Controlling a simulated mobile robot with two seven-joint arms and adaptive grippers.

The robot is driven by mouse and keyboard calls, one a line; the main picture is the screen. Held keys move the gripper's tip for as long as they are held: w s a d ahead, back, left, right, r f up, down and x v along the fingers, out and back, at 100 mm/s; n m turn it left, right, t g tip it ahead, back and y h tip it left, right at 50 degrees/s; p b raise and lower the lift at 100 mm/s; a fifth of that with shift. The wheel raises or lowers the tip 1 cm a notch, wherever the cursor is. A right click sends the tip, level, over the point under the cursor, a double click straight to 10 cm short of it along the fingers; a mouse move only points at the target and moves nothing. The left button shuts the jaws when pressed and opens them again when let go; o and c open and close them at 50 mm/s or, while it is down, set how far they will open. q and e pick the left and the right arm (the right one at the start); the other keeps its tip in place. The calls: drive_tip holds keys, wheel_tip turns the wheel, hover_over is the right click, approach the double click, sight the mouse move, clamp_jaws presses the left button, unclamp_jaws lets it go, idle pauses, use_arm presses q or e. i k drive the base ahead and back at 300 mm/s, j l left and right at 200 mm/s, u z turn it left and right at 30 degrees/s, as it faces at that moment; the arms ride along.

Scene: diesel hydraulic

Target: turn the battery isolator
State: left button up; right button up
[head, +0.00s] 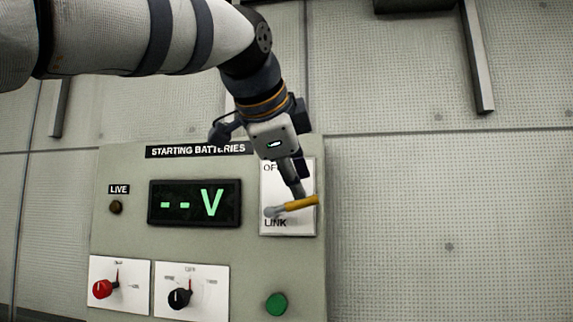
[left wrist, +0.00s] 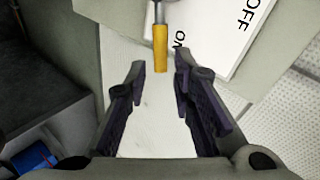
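A rotary switch with a yellow handle (head: 302,203) sits on a white plate (head: 301,228) at the right of the grey panel. The handle points right and slightly up from its grey hub. The plate reads "OF..." at the top and "LINK" at the bottom. In the left wrist view the yellow handle (left wrist: 161,50) has its free end between my left gripper's fingertips (left wrist: 160,65), with gaps on both sides. My left gripper (head: 297,188) is open and hides part of the plate. My right gripper is out of view.
The panel, headed "STARTING BATTERIES", has a lit display (head: 195,203) reading "--V", a dark "LIVE" lamp (head: 115,207), a red knob (head: 103,289), a black knob (head: 179,298) and a green button (head: 276,304). Bare wall (head: 450,230) lies to the right.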

sight(101, 289)
drive_tip(key=k+j, duration=0.25)
drive_tip(key=k, duration=0.2)
drive_tip(key=k+j, duration=0.25)
drive_tip(key=k, duration=0.25)
